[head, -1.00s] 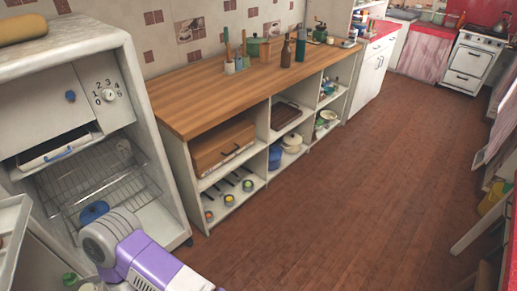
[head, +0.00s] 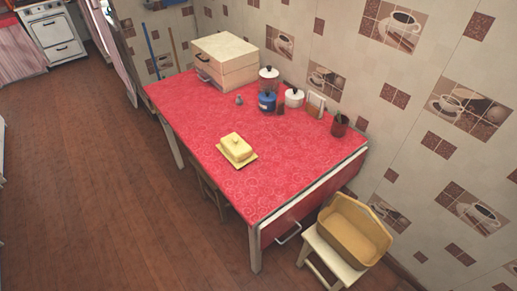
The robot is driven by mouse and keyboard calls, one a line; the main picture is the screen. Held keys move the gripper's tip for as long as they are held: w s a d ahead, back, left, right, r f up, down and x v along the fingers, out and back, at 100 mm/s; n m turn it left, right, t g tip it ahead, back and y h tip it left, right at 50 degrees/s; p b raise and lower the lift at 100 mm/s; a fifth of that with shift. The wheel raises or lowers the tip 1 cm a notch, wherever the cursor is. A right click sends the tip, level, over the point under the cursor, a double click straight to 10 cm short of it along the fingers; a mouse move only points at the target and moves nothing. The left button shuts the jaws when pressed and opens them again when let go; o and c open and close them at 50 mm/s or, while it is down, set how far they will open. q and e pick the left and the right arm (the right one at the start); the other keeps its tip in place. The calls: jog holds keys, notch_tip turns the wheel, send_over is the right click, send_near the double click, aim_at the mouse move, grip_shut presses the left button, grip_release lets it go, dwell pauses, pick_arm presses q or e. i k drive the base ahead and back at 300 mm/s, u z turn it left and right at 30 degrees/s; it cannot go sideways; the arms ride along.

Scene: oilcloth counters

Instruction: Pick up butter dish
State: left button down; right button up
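A yellow butter dish (head: 237,148) with a knobbed lid sits on its flat yellow plate on a red patterned table (head: 190,102). It is near the table's left long edge, with clear cloth around it. Neither of my grippers shows in the head view now.
At the table's back are a cream box (head: 225,58), a blue canister (head: 267,101), a white pot (head: 294,97), a napkin holder (head: 315,107) and a dark red cup (head: 339,125). A stool (head: 328,256) with a yellow container (head: 355,232) stands right. Open floor (head: 95,190) lies left.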

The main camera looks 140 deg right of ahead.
aim_at(238, 153)
jog(key=z, duration=4.15)
jog(key=k, duration=0.6)
jog(key=z, duration=1.25)
jog(key=i, duration=0.55)
jog(key=u, duration=0.55)
